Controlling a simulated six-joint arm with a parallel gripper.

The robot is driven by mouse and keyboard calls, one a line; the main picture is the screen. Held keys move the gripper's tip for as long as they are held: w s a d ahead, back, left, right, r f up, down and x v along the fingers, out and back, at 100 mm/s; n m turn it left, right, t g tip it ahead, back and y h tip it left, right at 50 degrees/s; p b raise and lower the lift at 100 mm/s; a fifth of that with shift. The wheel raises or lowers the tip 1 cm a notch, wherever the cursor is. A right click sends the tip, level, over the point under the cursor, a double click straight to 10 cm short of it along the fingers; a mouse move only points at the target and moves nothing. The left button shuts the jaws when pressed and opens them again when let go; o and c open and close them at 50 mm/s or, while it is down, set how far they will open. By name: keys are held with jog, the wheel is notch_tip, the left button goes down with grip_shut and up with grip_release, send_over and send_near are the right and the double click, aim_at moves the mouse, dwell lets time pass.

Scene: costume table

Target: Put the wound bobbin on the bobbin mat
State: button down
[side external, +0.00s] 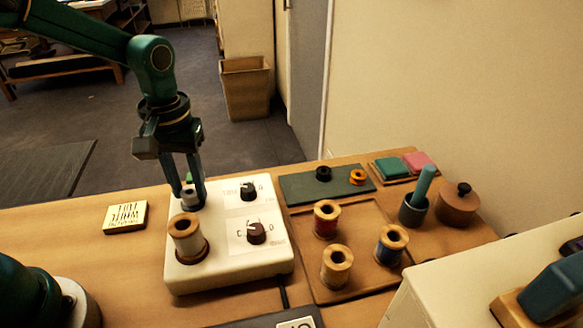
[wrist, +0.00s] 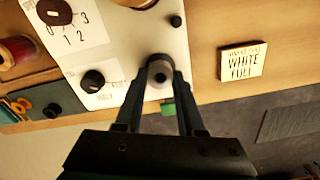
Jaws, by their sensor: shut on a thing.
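A small pale grey-white bobbin (side external: 189,197) is between the fingers of my gripper (side external: 192,183). It is at the far left corner of the white winder box (side external: 213,272). In the wrist view, the bobbin (wrist: 160,72) shows end-on with a dark centre, and my gripper (wrist: 160,84) is shut on it. I cannot tell whether it still touches the winder. The dark green bobbin mat (side external: 298,187) lies right of the winder, with a black bobbin (side external: 323,174) and an orange bobbin (side external: 357,177) on it.
A large thread spool (side external: 186,235) stands on the winder, beside two dark knobs. A wooden tray (side external: 305,265) with several spools lies in front of the mat. A green cup (side external: 413,210) and round lidded pot (side external: 458,205) stand right.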

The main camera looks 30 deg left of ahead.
jog(key=shift+f, duration=0.15)
jog(key=c, duration=0.5)
grip_release()
notch_tip(320, 180, up, 5)
jog(key=s+r+m+t, duration=0.1)
jog(key=s, duration=0.3)
jog(key=s+r+m+t, duration=0.2)
jog(key=s, duration=0.1)
jog(key=s+d+r+m+t, duration=0.1)
jog(key=s+m+t, duration=0.1)
jog(key=s, duration=0.2)
jog(key=shift+s+r, duration=0.35)
jog(key=shift+o, duration=0.6)
jog(key=shift+s+f+t, duration=0.1)
jog(key=shift+s+t, duration=0.05)
jog(key=shift+t, duration=0.15)
